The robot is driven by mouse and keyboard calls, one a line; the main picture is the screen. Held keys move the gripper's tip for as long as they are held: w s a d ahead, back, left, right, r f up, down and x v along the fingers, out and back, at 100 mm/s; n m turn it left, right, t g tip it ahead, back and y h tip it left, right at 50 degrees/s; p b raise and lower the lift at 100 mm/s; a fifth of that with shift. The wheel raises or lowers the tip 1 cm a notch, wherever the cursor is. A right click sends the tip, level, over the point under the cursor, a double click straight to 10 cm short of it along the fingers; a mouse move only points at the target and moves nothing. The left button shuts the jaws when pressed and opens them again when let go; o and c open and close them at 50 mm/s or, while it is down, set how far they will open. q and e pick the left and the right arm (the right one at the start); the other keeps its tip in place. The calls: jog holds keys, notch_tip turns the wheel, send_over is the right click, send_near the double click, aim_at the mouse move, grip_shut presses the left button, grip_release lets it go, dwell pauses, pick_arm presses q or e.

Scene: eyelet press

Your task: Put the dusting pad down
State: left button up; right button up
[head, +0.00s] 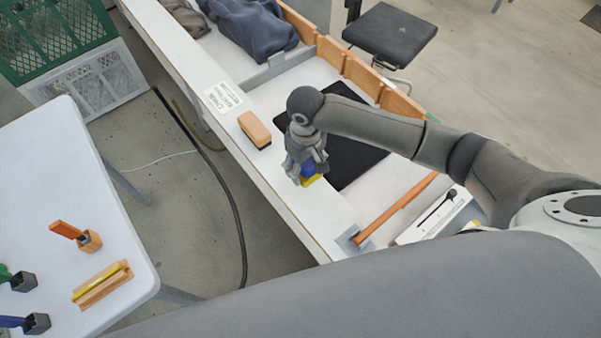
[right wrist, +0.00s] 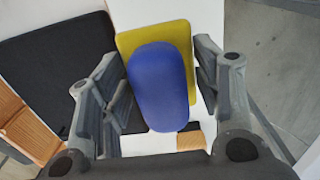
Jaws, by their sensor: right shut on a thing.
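The dusting pad has a blue rounded handle (right wrist: 160,85) on a yellow rectangular pad (right wrist: 133,42). In the head view, my right gripper (head: 306,166) is over the white bench (head: 290,205), between its near edge and a black mat (head: 350,145). Its fingers are closed on the blue handle, one on each side in the right wrist view. The yellow pad (head: 312,181) shows just below the gripper in the head view. I cannot tell whether it touches the bench. My left gripper is not in view.
A wooden block with a dark base (head: 255,129) stands on the bench left of my right gripper. A printed label (head: 224,97) lies beyond it. An orange bar (head: 397,208) lies to the right. A white side table (head: 80,190) holds several small tools and wooden holders.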

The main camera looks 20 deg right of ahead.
jog(key=shift+s+a+f, duration=0.1)
jog(key=shift+a+f, duration=0.15)
jog(key=shift+s+a+f, duration=0.1)
jog(key=shift+a+f, duration=0.1)
jog(key=f, duration=0.3)
jog(key=shift+s+a+f+p, duration=0.1)
jog(key=shift+a+f+p, duration=0.1)
jog(key=shift+a+p, duration=0.1)
jog(key=shift+f, duration=0.35)
jog(key=o, duration=0.9)
jog(key=shift+d, duration=0.1)
jog(key=shift+c, duration=0.2)
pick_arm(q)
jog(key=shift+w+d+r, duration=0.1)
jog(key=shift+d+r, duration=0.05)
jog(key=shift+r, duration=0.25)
